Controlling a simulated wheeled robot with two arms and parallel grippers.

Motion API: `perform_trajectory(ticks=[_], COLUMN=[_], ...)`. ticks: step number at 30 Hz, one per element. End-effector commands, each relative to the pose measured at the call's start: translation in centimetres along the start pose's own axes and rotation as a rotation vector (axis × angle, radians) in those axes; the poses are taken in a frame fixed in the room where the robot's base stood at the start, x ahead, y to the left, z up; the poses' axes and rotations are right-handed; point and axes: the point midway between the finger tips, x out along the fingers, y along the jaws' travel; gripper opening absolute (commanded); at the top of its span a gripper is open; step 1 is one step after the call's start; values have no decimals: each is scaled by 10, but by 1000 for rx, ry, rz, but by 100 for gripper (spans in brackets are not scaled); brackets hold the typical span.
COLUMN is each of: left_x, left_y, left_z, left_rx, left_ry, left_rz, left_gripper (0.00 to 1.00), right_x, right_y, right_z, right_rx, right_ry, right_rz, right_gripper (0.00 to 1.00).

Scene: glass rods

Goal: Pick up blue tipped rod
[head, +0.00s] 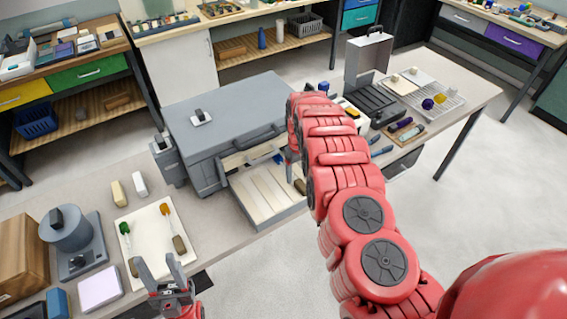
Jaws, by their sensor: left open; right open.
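A blue tip (279,158), which looks like the end of the blue tipped rod, shows at the open front of a grey box (225,120), above its pulled-out pale slatted tray (262,195). Most of that rod is hidden by my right arm. My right gripper (291,160) hangs down beside the blue tip, open, and is largely hidden behind the arm. I cannot tell whether it touches the rod. My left gripper (168,270) is open and empty by the near edge of a white board (150,228), where a green tipped rod (126,236) and an orange tipped rod (168,218) lie.
A grey round device (70,233) and a brown box (22,255) stand at the left. A grey canister (168,160) stands beside the grey box. An open silver case (368,65) and a wire rack (437,100) are at the right. Floor is clear at the lower right.

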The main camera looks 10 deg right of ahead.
Motion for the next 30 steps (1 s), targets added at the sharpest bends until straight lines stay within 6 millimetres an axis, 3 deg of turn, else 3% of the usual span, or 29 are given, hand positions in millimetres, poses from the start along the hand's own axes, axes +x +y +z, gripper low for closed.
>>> perform_trajectory(ticks=[3, 9, 20, 30], left_x=[12, 14, 14, 14], left_y=[-1, -1, -1, -1], left_z=[-2, -2, -2, -2], left_rx=[0, 0, 0, 0], left_ry=[0, 0, 0, 0], left_rz=[0, 0, 0, 0], left_gripper=[50, 50, 50, 50], right_x=[9, 27, 32, 31], right_y=[3, 3, 2, 2], right_z=[2, 1, 1, 1], right_rx=[-1, -1, -2, -2], right_ry=[-2, 0, 1, 0], right_rz=[1, 2, 1, 1], right_gripper=[70, 70, 70, 9])
